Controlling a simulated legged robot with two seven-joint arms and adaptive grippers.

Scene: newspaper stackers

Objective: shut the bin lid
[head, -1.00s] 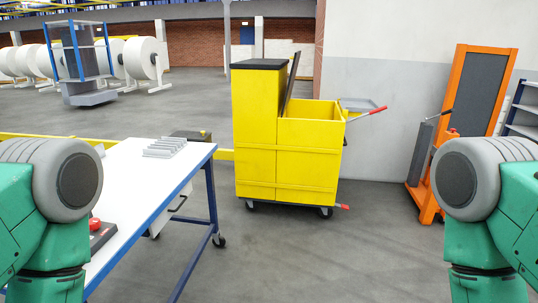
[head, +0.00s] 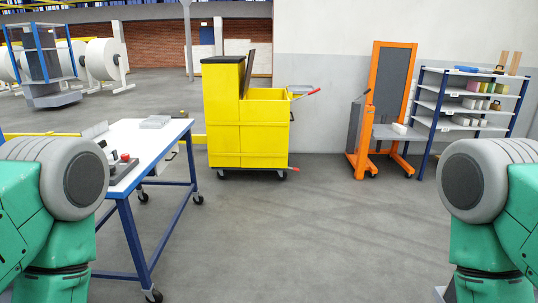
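A yellow wheeled bin (head: 239,133) stands on the floor ahead, a little left of centre in the head view. Its taller left part has a closed dark top (head: 223,59). The dark lid (head: 249,72) of its lower right part stands up, tilted, against the taller part, and that part (head: 267,94) is open at the top. A red-tipped handle (head: 306,93) sticks out at the bin's right side. Parts of my two green and grey arms show at the left and right edges, well short of the bin. Neither gripper is in view.
A white-topped table (head: 145,140) with blue legs on castors stands at the left, near my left arm. An orange frame (head: 376,102) and a shelf rack (head: 468,105) stand along the right wall. The floor (head: 300,215) between me and the bin is clear.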

